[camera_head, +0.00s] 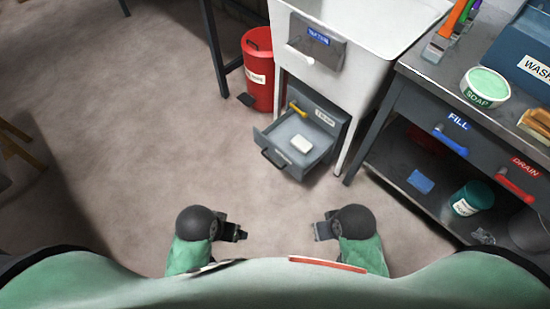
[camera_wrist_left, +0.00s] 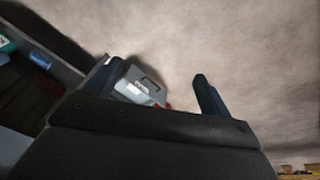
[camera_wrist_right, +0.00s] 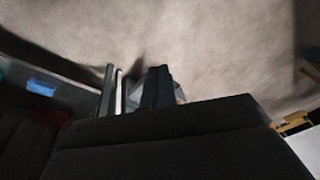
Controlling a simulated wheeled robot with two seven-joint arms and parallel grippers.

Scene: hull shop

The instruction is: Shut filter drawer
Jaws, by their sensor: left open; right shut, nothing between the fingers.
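The grey filter drawer (camera_head: 322,152) stands pulled out of the lower part of a white sink cabinet (camera_head: 351,95), with a dark handle (camera_head: 273,158) on its front. A white block (camera_head: 301,143) and a yellow item (camera_head: 297,109) lie in it. My left gripper (camera_head: 240,233) is open and empty, in front of the drawer and well apart from it. My right gripper (camera_head: 318,230) is shut and empty, also apart from the drawer. In the left wrist view the drawer (camera_wrist_left: 143,85) shows between the open fingers. In the right wrist view the shut fingers (camera_wrist_right: 157,85) hide most of it.
A red bin (camera_head: 258,75) stands left of the cabinet. On the right is a dark workbench (camera_head: 415,72) with a blue FILL handle (camera_head: 450,141), a red DRAIN handle (camera_head: 518,184) and a soap tub (camera_head: 485,88). The floor between my grippers and the drawer is clear.

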